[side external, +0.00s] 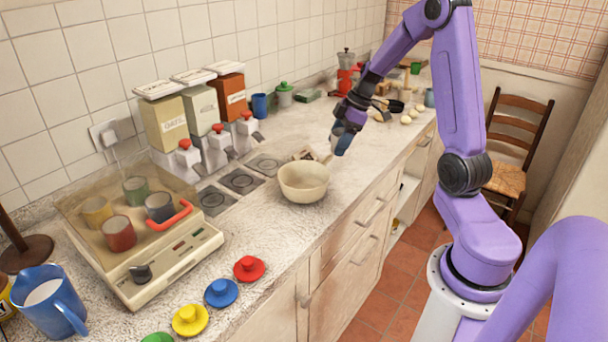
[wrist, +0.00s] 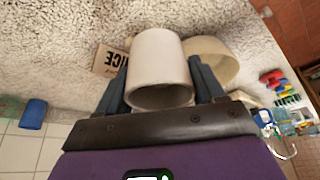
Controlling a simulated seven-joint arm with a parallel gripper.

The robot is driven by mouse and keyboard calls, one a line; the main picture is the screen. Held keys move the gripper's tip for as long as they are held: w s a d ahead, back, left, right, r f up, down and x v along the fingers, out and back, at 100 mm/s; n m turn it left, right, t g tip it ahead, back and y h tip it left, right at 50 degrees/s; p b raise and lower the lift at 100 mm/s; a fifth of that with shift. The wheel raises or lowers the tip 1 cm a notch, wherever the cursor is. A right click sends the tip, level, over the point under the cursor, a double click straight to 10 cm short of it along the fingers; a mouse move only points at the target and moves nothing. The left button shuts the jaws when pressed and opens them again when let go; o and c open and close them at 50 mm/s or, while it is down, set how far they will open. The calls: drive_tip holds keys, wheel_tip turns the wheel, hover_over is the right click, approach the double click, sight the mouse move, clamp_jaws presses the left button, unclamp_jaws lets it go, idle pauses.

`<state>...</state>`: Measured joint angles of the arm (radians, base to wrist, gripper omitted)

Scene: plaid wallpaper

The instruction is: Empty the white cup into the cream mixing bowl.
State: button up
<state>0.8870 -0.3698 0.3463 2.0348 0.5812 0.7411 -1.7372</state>
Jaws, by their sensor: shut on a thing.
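The white cup (wrist: 158,65) is between the two fingers of my gripper (wrist: 160,88) in the wrist view, and the gripper is shut on it. The cup's dark round end faces the camera; its contents cannot be made out. In the side view my gripper (side external: 346,132) is above the counter, just right of and a little higher than the cream mixing bowl (side external: 303,190). The cup shows there only as a small pale patch at the fingertips. The bowl stands upright on the counter, and in the wrist view it (wrist: 222,62) is partly hidden behind the cup and a finger.
A small lettered box (wrist: 108,62) lies near the bowl. Canisters (side external: 165,122) and red-topped dispensers (side external: 188,158) line the wall. A clear-lidded case with cups (side external: 170,265), a blue jug (side external: 48,300) and coloured lids (side external: 221,292) stand nearer.

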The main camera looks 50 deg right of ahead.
sight(321, 169)
drive_tip(key=shift+a, duration=0.1)
drive_tip(key=shift+w+a+f+g+h, duration=0.3)
drive_tip(key=shift+a+f+h, duration=0.25)
drive_tip(key=shift+a+h, duration=0.35)
drive_tip(key=shift+w+a+r+n+g+h, duration=0.15)
drive_tip(key=shift+a+r+g+h, duration=0.1)
drive_tip(key=shift+a+h, duration=0.5)
drive_tip(key=shift+w+a+r+n+g+h, duration=0.15)
drive_tip(key=shift+a+h, duration=0.35)
drive_tip(key=shift+h, duration=0.55)
drive_tip(key=shift+w+a+r+n+g+h, duration=0.1)
drive_tip(key=shift+w+a+r+g+h, duration=0.15)
drive_tip(key=shift+a+h, duration=0.5)
drive_tip(key=shift+d+r+h, duration=0.1)
drive_tip(key=shift+h, duration=0.25)
drive_tip(key=shift+a+r+g+h, duration=0.1)
drive_tip(key=shift+r+g+h, duration=0.1)
drive_tip(key=shift+h, duration=0.35)
drive_tip(key=shift+a+r+g+h, duration=0.1)
drive_tip(key=shift+g+h, duration=0.05)
drive_tip(key=shift+h, duration=0.4)
drive_tip(key=h, duration=0.2)
drive_tip(key=a+h, duration=0.1)
drive_tip(key=h, duration=0.1)
drive_tip(key=a+n+g+h, duration=0.1)
drive_tip(key=h, duration=0.1)
drive_tip(key=shift+w+a+f, duration=0.1)
drive_tip(key=shift+w+f, duration=0.15)
drive_tip(key=shift+w, duration=0.05)
